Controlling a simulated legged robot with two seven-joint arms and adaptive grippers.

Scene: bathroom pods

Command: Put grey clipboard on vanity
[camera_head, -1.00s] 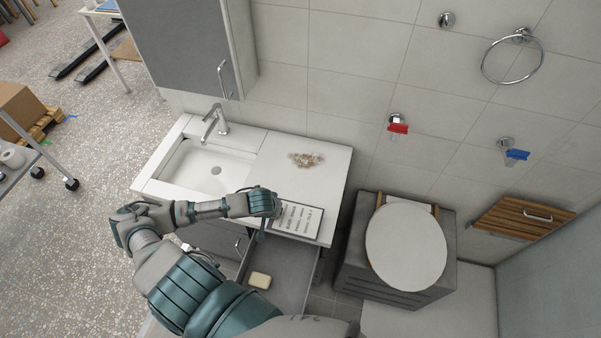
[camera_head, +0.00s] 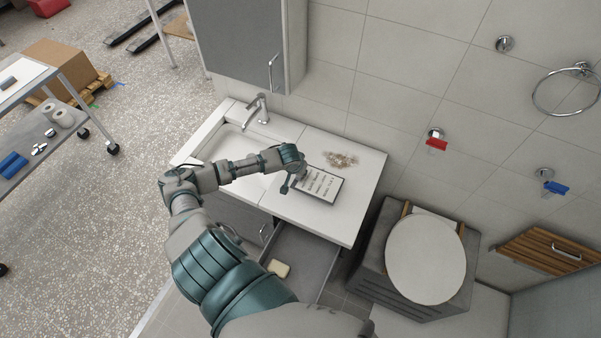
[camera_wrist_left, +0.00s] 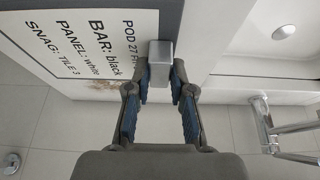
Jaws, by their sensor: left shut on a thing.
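The grey clipboard (camera_head: 320,184) carries a white sheet with printed text and shows over the white vanity top (camera_head: 345,217), right of the basin. In the left wrist view, the clipboard (camera_wrist_left: 85,35) reads "BAR: black", "PANEL: white" and "SNAG: TILE 3". My left gripper (camera_head: 289,183) is shut on the clipboard's left end; the wrist view shows my left fingers (camera_wrist_left: 160,75) on either side of its grey clip (camera_wrist_left: 161,55). I cannot tell whether the clipboard touches the vanity top. My right gripper is not in view.
A chrome tap (camera_head: 258,111) stands behind the basin (camera_head: 225,148). A small brownish pile (camera_head: 341,160) lies on the vanity top behind the clipboard. An open drawer (camera_head: 307,252) below holds a pale block (camera_head: 279,268). A toilet (camera_head: 425,260) stands at the right.

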